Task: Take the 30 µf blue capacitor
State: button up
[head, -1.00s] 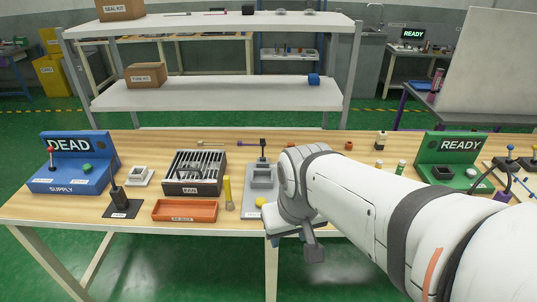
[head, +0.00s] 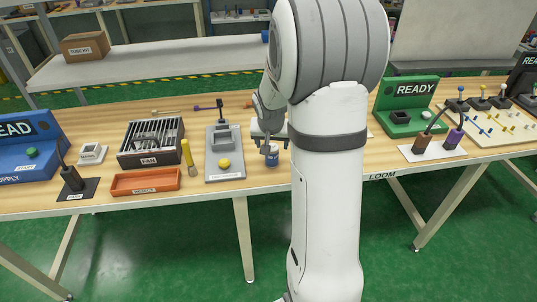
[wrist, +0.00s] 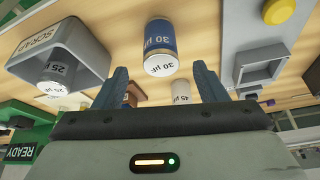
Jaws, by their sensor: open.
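The blue capacitor (wrist: 161,42) has a white end marked 30 µF. It is in the upper middle of the wrist view, just beyond the fingertips and between their lines. My gripper (wrist: 160,70) is open and empty, with one finger on each side below the capacitor. In the head view, the blue capacitor (head: 272,159) stands near the table's front edge, just under my gripper (head: 270,146). My arm hides part of the table behind it.
A grey scrap bin (wrist: 92,45) is left in the wrist view, with a capacitor marked 25 µF (wrist: 57,75) at it. The grey fixture with a yellow button (head: 224,164) stands left of my gripper in the head view.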

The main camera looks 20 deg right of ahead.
aim_at(272, 149)
jog(key=x, duration=0.6)
jog(key=shift+f, duration=0.2)
jog(key=c, duration=1.1)
jog(key=shift+r, duration=0.1)
